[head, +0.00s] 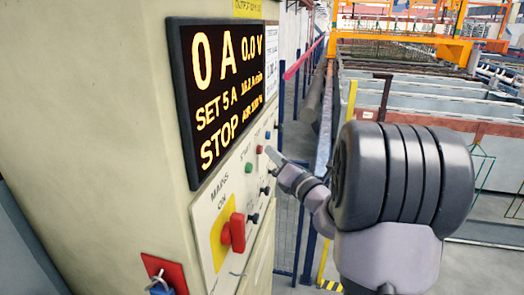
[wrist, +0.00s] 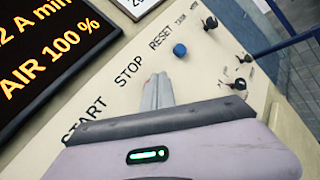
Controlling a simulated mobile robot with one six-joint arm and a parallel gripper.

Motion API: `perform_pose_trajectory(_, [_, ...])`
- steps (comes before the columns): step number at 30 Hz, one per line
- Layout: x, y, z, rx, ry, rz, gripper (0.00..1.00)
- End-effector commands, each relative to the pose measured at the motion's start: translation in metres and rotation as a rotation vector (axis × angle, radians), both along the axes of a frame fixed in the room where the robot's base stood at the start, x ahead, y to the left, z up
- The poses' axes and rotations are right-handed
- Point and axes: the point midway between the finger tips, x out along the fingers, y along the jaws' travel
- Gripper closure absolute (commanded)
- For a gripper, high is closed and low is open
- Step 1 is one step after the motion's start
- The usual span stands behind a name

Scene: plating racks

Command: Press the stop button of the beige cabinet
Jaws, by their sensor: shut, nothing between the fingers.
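The beige cabinet (head: 110,110) fills the left of the head view. Its sloping control panel carries a small red stop button (head: 259,149), between a green start button (head: 249,167) and a blue button. My gripper (head: 270,153) is shut and empty, its fingertips at the panel close to the red button. In the wrist view the closed fingers (wrist: 158,88) point at the spot beside the STOP label (wrist: 128,71) and cover most of the button there. I cannot tell whether they touch it.
A blue reset button (wrist: 180,50) and several black knobs (wrist: 240,84) sit beside the fingers. A red mains switch (head: 236,232) sticks out lower on the panel. The lit display (head: 225,90) reads 0 A and STOP. Tanks and railings stand at the right.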

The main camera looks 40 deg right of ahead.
Motion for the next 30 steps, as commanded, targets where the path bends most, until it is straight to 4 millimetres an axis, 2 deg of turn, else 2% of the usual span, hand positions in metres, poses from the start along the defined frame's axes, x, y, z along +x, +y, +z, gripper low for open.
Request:
perform_pose_trajectory(13, [-0.008, -0.007, 0.000, 0.000, 0.000, -0.001, 1.00])
perform_pose_trajectory(24, [-0.035, -0.031, 0.000, -0.001, 0.000, -0.003, 1.00])
perform_pose_trajectory(30, [-0.044, -0.038, 0.000, 0.000, 0.000, -0.001, 1.00])
